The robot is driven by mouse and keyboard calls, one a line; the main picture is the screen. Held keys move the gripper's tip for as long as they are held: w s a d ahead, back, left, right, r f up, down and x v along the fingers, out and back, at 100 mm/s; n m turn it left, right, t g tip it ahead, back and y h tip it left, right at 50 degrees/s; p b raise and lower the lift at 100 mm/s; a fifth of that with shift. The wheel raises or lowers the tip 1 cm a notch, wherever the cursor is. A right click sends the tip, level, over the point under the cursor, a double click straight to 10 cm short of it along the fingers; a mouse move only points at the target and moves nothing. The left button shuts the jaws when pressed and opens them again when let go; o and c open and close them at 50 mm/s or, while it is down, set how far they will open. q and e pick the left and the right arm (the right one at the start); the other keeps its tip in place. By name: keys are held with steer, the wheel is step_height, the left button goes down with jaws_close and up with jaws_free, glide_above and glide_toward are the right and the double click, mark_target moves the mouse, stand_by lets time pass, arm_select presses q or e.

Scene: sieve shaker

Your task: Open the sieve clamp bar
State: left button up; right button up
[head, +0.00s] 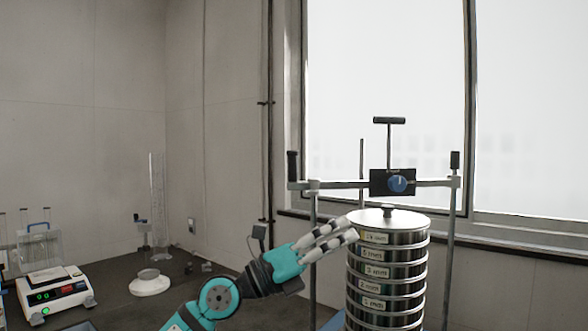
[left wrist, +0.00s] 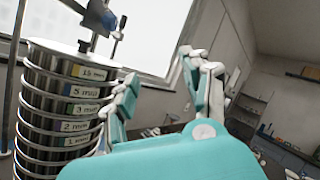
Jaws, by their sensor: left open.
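The sieve clamp bar (head: 340,184) runs level across the shaker's upright rods, above the sieve stack (head: 388,268). It has a black block with a blue knob (head: 398,183) at its middle and a black T-handle (head: 389,121) above. A dark upright handle (head: 292,165) stands at its left end. The stack of labelled metal sieves with a lid also shows in the left wrist view (left wrist: 62,110). My left gripper (head: 352,228) is open and empty, beside the top left of the stack and below the bar. Whether it touches the stack is unclear. My right gripper is out of view.
A digital scale (head: 55,290) stands on the dark bench (head: 255,312) at the left. A window (head: 390,70) is behind the shaker.

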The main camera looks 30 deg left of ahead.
arm_select(q)
steer(key=s+a+r+m+y, duration=0.1)
steer(key=a+r+m+y, duration=0.2)
steer(key=a+r+y, duration=0.3)
steer(key=n+t+y, duration=0.1)
steer(key=n+y, duration=0.2)
steer(key=y, duration=0.4)
glide_toward(290, 165)
steer(key=w+p, duration=0.2)
steer(key=w, duration=0.1)
steer(key=w+p, duration=0.3)
steer(key=w, duration=0.1)
steer(key=w+p, duration=0.3)
steer(key=shift+w+d, duration=0.2)
steer(key=shift+d, duration=0.15)
steer(key=shift+w+f, duration=0.15)
steer(key=shift+w, duration=0.3)
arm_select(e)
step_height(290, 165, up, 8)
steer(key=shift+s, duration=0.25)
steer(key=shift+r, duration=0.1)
arm_select(q)
jaws_close()
steer(key=shift+w+d+m, duration=0.15)
steer(key=shift+m, duration=0.15)
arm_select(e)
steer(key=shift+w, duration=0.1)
